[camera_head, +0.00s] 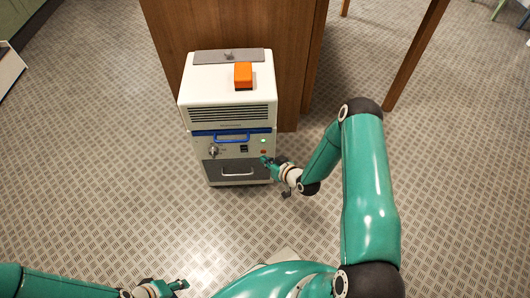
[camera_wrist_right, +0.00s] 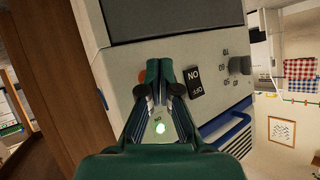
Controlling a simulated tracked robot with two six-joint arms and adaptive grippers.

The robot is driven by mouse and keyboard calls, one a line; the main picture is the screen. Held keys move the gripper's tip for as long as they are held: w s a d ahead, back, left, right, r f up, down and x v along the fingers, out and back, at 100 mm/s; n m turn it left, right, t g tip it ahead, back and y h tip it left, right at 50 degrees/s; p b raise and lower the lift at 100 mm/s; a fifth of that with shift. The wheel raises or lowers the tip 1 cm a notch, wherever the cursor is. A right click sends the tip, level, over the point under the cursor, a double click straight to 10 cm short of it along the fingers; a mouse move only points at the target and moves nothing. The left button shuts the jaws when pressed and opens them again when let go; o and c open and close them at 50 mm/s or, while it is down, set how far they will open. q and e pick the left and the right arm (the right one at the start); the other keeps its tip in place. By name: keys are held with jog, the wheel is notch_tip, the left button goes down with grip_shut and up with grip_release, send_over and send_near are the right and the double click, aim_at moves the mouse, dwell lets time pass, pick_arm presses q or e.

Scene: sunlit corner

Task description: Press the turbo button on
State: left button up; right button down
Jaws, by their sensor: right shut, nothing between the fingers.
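A cream machine (camera_head: 228,105) stands on the floor. Its front panel carries a knob (camera_head: 213,150), a black ON/OFF rocker switch (camera_head: 243,148), a small pale light or button (camera_head: 263,141) and an orange button (camera_head: 263,152). I cannot read which one is marked turbo. My right gripper (camera_head: 266,160) is shut and empty, with its tips close to the panel by the orange button. In the right wrist view the shut fingertips (camera_wrist_right: 160,66) partly cover the orange button (camera_wrist_right: 142,76); contact is unclear. My left gripper (camera_head: 180,285) is low at left, away from the machine.
An orange box (camera_head: 243,75) sits on top of the machine. A blue handle (camera_head: 218,138) and a dark lower drawer (camera_head: 238,170) are on its front. A wooden cabinet (camera_head: 165,25) stands behind it. The patterned floor (camera_head: 90,170) around is clear.

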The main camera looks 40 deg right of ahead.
jog(key=shift+w, duration=0.1)
dwell(0.5)
jog(key=shift+w+d+b, duration=0.25)
jog(key=shift+w+b, duration=0.05)
jog(key=shift+w, duration=0.1)
jog(key=shift+w, duration=0.1)
dwell(0.4)
jog(key=shift+s+a+r, duration=0.1)
jog(key=shift+s+a, duration=0.15)
jog(key=shift+s, duration=0.25)
jog(key=s+a, duration=0.2)
jog(key=s, duration=0.1)
jog(key=s+a+p, duration=0.1)
jog(key=s, duration=0.1)
dwell(0.7)
jog(key=shift+a, duration=0.15)
